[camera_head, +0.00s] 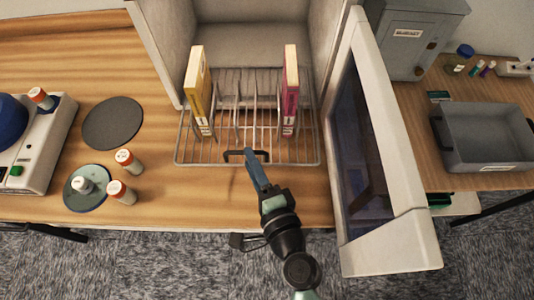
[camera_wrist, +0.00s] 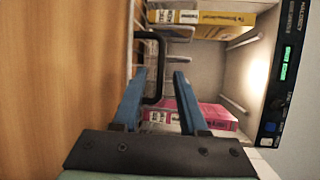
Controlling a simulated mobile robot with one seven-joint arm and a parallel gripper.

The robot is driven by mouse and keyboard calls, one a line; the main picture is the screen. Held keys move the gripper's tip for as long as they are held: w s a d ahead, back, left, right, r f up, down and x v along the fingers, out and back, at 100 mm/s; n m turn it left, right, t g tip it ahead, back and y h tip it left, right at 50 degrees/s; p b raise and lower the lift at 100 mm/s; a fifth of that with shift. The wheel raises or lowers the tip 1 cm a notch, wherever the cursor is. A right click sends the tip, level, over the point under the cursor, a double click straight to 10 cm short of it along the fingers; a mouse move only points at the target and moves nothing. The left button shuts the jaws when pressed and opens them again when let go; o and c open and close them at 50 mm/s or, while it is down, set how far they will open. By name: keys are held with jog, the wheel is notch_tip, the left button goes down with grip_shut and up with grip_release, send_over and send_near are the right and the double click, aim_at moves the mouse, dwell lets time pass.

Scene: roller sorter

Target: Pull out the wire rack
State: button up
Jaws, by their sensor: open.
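The wire rack (camera_head: 222,153) sticks partly out of the open cabinet (camera_head: 250,45), its front part over the wooden worktop. A yellow box (camera_head: 196,85) and a magenta box (camera_head: 290,95) stand upright on it. The rack's black handle (camera_head: 234,154) is at its front edge; it also shows in the wrist view (camera_wrist: 161,52). My gripper (camera_head: 250,155) is at the handle. In the wrist view my gripper (camera_wrist: 160,78) is open, with its blue fingers apart and the lower part of the handle appearing between them. Whether either finger touches the handle, I cannot tell.
The cabinet's glazed door (camera_head: 370,150) stands open on the right, close beside my arm. Several bottles, a dark disc (camera_head: 113,123) and a white device (camera_head: 40,140) are on the worktop at left. A grey tray (camera_head: 480,158) is on the right table.

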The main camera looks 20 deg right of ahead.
jog(key=s+r+b, duration=0.1)
jog(key=s+b, duration=0.2)
jog(key=s, duration=0.6)
jog(key=shift+r, duration=0.35)
jog(key=w+a+r+n+t+y+p, duration=0.15)
jog(key=w+r+n, duration=0.35)
jog(key=r, duration=0.5)
jog(key=w+a+r+n+t+y, duration=0.15)
jog(key=w+r+n, duration=0.3)
jog(key=r, duration=0.45)
jog(key=w+a+r+n+t+p, duration=0.1)
jog(key=w+a+r+n+t, duration=0.2)
jog(key=w+r, duration=0.5)
jog(key=s+a+r+n+t+h, duration=0.1)
jog(key=s+r+n+t, duration=0.1)
jog(key=r, duration=1.2)
jog(key=s+a+r+n+t+h, duration=0.1)
jog(key=s+r, duration=0.5)
jog(key=r, duration=0.9)
jog(key=n+t+h+p, duration=0.1)
jog(key=n+t, duration=0.1)
jog(key=n, duration=0.1)
jog(key=shift+s+a+r, duration=0.15)
jog(key=shift+s, duration=0.2)
